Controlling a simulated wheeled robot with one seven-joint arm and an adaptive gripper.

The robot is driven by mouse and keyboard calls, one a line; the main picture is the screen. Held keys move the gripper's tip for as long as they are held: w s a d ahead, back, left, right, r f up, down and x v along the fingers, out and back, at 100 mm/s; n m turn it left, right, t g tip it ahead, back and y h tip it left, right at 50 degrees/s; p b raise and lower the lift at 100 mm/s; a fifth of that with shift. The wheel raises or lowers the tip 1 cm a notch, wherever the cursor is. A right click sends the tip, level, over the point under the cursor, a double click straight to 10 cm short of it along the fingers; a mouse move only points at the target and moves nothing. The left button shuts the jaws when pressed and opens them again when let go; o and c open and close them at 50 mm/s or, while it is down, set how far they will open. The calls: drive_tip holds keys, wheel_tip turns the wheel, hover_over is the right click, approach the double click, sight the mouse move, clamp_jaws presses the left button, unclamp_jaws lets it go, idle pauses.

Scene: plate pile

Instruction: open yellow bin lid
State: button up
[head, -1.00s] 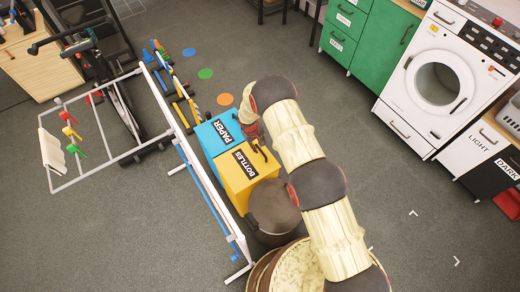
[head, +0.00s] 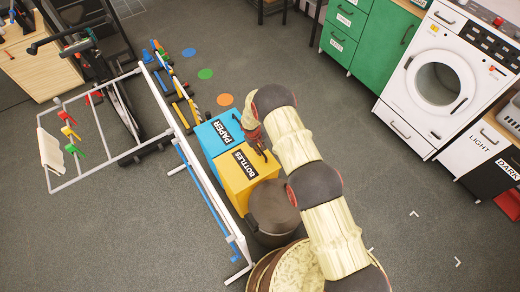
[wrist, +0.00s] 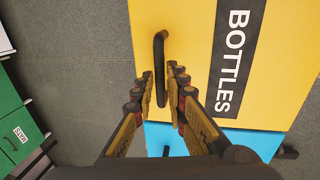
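The yellow bin (head: 232,180) labelled BOTTLES stands on the floor with its lid down. It fills much of the wrist view (wrist: 185,22), where the black bar handle (wrist: 159,45) on its lid shows. My gripper (wrist: 161,72) is open, its two fingers on either side of the handle's lower part, with a visible gap to each. I cannot tell how deep the handle lies between the fingers. In the head view my gripper (head: 257,142) is over the right side of the bin, and my arm hides part of the area there.
A blue PAPER bin (head: 212,132) adjoins the yellow one. A dark round bin (head: 272,208) stands close in front. A white rack frame (head: 205,180) runs along the left. Open floor lies to the right, before the washing machine (head: 440,80).

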clamp_jaws()
drive_tip(key=shift+a+r, duration=0.1)
drive_tip(key=shift+a, duration=0.05)
idle(0.4)
